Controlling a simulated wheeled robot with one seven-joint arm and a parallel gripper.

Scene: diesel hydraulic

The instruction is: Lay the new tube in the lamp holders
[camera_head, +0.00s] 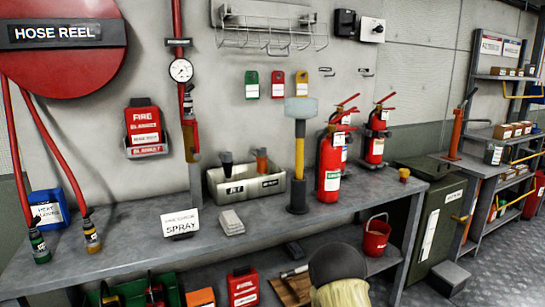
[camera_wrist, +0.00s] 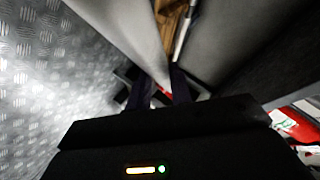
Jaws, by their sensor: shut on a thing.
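My gripper (camera_wrist: 158,95) shows in the wrist view as dark fingers beyond its dark body. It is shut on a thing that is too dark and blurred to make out. A small red-orange patch shows between the fingertips, and I cannot tell if it is held or lies behind. My gripper is not recognisable in the head view. I cannot clearly identify the new tube or the lamp holders in either view.
The grey workbench (camera_head: 130,235) carries a grey bin (camera_head: 230,188), red extinguishers (camera_head: 328,165) and an upright yellow-handled tool (camera_head: 299,150). A red bucket (camera_head: 376,236) is near its right end. A green bin (camera_head: 432,225) and shelving stand right.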

